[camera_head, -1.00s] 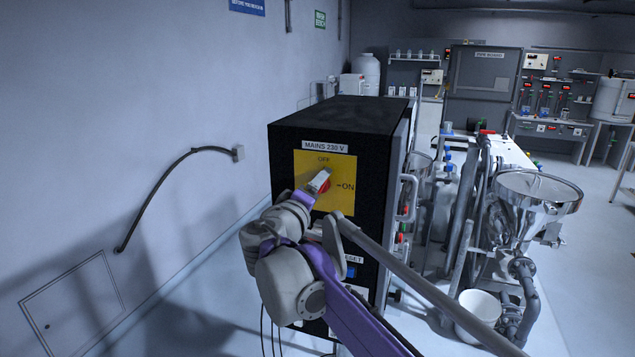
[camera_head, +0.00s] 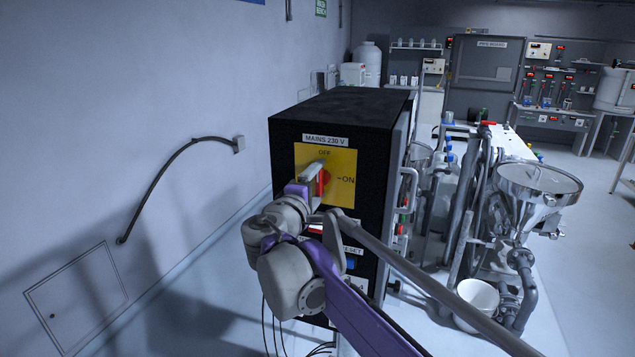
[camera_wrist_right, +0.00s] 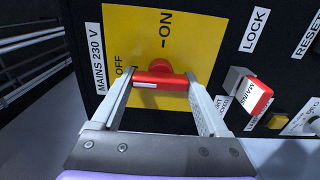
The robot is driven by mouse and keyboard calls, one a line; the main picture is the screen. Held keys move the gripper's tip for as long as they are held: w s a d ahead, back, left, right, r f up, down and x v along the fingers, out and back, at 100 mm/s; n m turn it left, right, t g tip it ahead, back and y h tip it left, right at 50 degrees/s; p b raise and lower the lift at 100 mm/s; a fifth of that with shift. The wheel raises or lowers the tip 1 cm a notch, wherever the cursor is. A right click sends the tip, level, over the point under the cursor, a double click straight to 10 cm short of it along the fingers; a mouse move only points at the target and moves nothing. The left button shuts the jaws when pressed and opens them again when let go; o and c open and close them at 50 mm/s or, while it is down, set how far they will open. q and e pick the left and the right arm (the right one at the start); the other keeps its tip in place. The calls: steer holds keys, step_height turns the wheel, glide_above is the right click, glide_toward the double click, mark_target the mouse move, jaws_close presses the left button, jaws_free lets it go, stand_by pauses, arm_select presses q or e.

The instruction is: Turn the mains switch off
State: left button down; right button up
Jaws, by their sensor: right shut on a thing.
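The mains switch is a red rotary handle (camera_head: 324,183) on a yellow plate (camera_head: 343,165) under the label MAINS 230 V, on the front of a black cabinet (camera_head: 340,105). OFF is marked at the top of the plate and ON at the right. My right gripper (camera_head: 315,172) is shut on the handle and partly hides it. In the right wrist view the red handle (camera_wrist_right: 160,82) lies between both fingers, one at each end. Its end with the white mark points to OFF, away from ON. My left gripper is not in view.
Below the switch is a blue RESET button (camera_head: 350,264). In the wrist view a red tag (camera_wrist_right: 248,96) sits beside the right finger, near a LOCK label. A steel hopper (camera_head: 538,180) and pipes stand to the right. A wall cable (camera_head: 165,175) runs at left.

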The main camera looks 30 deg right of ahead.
steer(key=o, duration=1.2)
steer(key=shift+o, duration=0.2)
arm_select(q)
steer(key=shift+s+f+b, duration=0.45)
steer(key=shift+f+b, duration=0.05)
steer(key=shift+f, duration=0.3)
arm_select(e)
steer(key=v, duration=1)
steer(key=shift+s+a, duration=0.2)
steer(key=shift+a, duration=0.1)
